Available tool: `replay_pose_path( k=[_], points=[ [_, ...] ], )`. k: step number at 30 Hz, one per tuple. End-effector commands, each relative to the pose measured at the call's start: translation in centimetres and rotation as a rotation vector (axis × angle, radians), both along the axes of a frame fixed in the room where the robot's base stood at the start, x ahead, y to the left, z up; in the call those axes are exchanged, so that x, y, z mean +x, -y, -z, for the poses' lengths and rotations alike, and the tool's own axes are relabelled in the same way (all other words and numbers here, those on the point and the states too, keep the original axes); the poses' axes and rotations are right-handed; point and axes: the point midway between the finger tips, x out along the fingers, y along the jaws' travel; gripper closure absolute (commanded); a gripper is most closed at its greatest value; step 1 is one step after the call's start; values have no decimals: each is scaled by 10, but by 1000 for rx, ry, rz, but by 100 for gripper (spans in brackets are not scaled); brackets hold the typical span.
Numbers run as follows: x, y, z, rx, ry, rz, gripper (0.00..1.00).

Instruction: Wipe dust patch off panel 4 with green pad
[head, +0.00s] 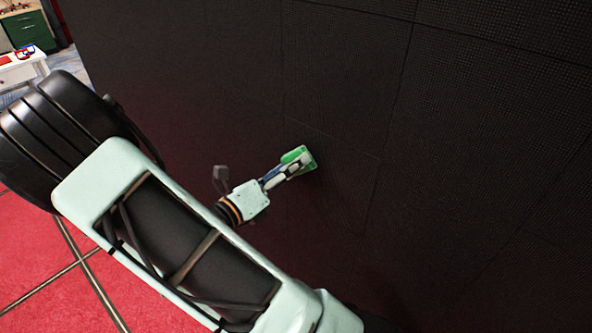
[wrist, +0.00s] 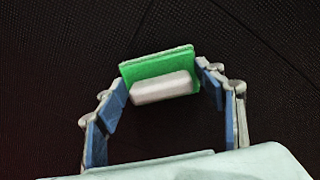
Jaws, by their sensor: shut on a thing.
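The green pad (head: 308,158) is at the dark panel wall in the head view, with its face against the wall or very close to it; I cannot tell which. In the wrist view the green pad (wrist: 158,66) has a pale grip block (wrist: 161,88) on its near side. My gripper (head: 291,166) is shut on this block, with a blue finger on each side in the wrist view (wrist: 162,90). No dust patch is visible in either view, and no panel number can be read. The wall behind the pad is partly hidden.
The black video wall (head: 470,130) fills most of the view, with thin seams between its panels. A red tiled floor (head: 35,250) lies at the lower left. A white table (head: 22,70) and a green cabinet (head: 27,30) stand far off at the upper left.

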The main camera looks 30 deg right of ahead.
Motion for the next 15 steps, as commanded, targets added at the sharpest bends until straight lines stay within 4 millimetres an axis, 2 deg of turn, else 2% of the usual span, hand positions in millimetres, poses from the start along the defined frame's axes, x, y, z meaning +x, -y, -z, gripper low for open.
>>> replay_pose_path(
  k=[5, 15],
  points=[
    [5, -2, 0, 0, 1, 0, 56],
    [33, -9, 0, 1, 2, 1, 56]
  ],
)
